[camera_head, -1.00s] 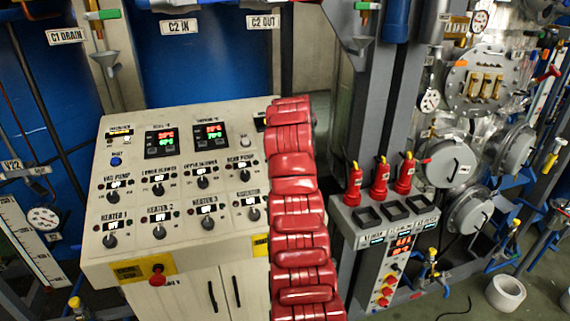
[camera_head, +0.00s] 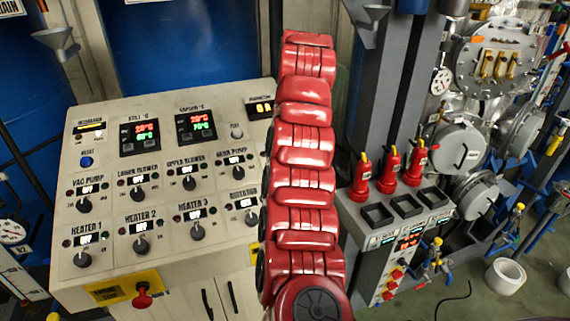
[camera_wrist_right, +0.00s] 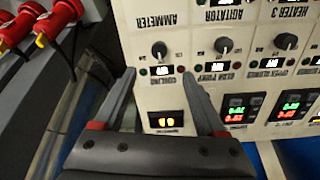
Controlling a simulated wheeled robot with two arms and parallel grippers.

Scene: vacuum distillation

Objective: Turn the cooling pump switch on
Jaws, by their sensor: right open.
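The cooling pump switch (camera_wrist_right: 158,50) is a dark round knob with a pale pointer, on the cream control panel (camera_head: 105,255). It shows in the right wrist view, which sees the panel upside down. A small lit display (camera_wrist_right: 161,70) and the cooling label sit beside it; the display's text is too small to read surely. My right gripper (camera_wrist_right: 160,74) is open and empty, its two grey fingers on either side of the display and pointing toward the knob, with no contact visible. In the head view my red right arm hides this knob and the gripper. My left gripper is out of view.
The gear pump knob (camera_head: 235,172) and agitator knob (camera_head: 250,218) are close neighbours. An orange-digit meter (camera_wrist_right: 166,122) lies near the gripper. Red bottles (camera_head: 388,170) stand in a grey rack right of the arm. A red emergency button (camera_head: 142,296) projects from the panel's front.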

